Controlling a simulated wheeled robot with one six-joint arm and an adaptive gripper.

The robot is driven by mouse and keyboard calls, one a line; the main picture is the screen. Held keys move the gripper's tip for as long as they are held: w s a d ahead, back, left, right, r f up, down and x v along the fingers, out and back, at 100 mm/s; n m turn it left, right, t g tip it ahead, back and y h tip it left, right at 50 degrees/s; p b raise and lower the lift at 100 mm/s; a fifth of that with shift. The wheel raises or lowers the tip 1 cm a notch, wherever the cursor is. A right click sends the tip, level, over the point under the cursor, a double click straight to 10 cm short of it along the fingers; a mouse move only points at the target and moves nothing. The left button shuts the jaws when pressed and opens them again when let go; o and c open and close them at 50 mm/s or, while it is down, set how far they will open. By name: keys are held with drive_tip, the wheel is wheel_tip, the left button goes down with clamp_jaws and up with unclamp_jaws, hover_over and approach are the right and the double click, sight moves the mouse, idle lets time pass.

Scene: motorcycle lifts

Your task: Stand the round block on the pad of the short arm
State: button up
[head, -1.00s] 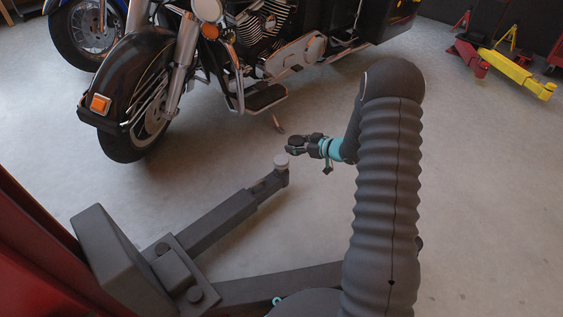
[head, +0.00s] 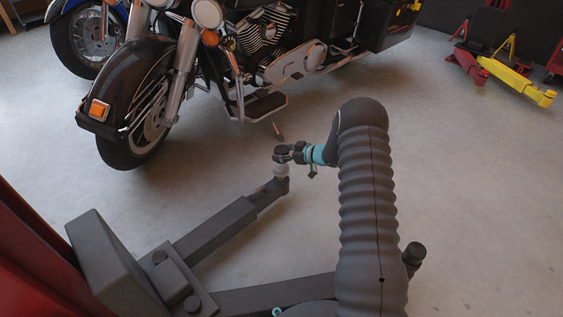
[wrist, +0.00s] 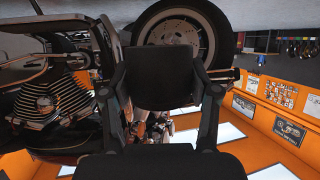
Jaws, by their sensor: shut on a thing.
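The dark round block (head: 281,152) is held at the tip of my gripper (head: 286,153). In the wrist view the block (wrist: 178,80) is a black shape between the two fingers, and my gripper (wrist: 165,100) is shut on it. The block overlaps the pad's upper edge there. I cannot tell whether they touch. The wrist view does not show the pad.
A black motorcycle (head: 138,80) stands behind the short arm, its footboard (head: 263,106) and kickstand (head: 278,132) nearest. Another lift arm (head: 268,293) extends at the front. Red and yellow stands (head: 515,80) are far right. The floor (head: 470,190) to the right is clear.

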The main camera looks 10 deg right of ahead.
sight(281, 166)
drive_tip(key=shift+w+a+f, duration=0.2)
drive_tip(key=shift+w+f, duration=0.05)
drive_tip(key=shift+f, duration=1.85)
drive_tip(key=shift+b, duration=0.3)
drive_tip(key=shift+f, duration=0.2)
drive_tip(key=o, duration=1.2)
drive_tip(key=shift+o, duration=0.2)
